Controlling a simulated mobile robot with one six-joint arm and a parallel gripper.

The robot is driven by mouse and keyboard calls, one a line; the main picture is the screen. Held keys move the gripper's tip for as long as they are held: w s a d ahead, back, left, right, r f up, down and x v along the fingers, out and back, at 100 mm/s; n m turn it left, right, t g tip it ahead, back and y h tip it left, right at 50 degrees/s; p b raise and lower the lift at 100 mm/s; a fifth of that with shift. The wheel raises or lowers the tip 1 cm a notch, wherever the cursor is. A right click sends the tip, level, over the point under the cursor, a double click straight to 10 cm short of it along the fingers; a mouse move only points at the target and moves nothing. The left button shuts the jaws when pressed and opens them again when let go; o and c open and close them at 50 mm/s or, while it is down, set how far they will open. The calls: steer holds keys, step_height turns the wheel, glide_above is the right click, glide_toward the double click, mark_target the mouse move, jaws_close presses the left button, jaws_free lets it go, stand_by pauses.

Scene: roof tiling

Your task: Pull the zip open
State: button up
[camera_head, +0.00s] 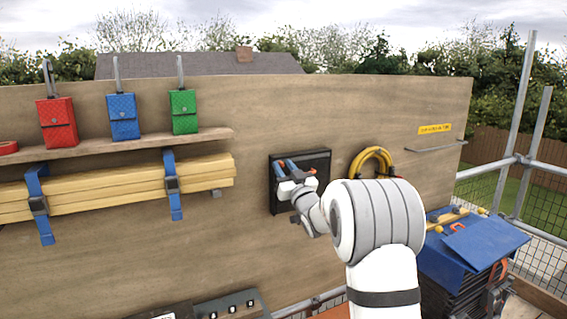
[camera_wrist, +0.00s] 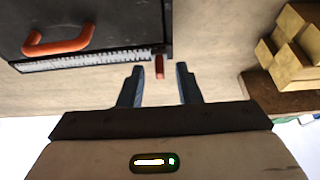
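A small red zip pull (camera_wrist: 159,67) sits at the right end of the teeth, near the case corner. My gripper (camera_wrist: 160,80) is open, with one dark blue finger on each side of the pull. A gap shows between the pull and each finger.
A yellow coiled hose (camera_head: 369,158) hangs right of the case. Strapped yellow timbers (camera_head: 120,185) and a shelf (camera_head: 130,143) with red, blue and green pouches are left. Blue-covered stacked crates (camera_head: 465,250) stand at lower right. Wood blocks (camera_wrist: 290,50) show at the wrist view's right.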

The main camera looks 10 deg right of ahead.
steer(key=shift+w+a+r, duration=0.1)
steer(key=shift+w+r, duration=0.05)
steer(key=shift+w, duration=0.15)
steer(key=shift+c, duration=0.5)
jaws_close()
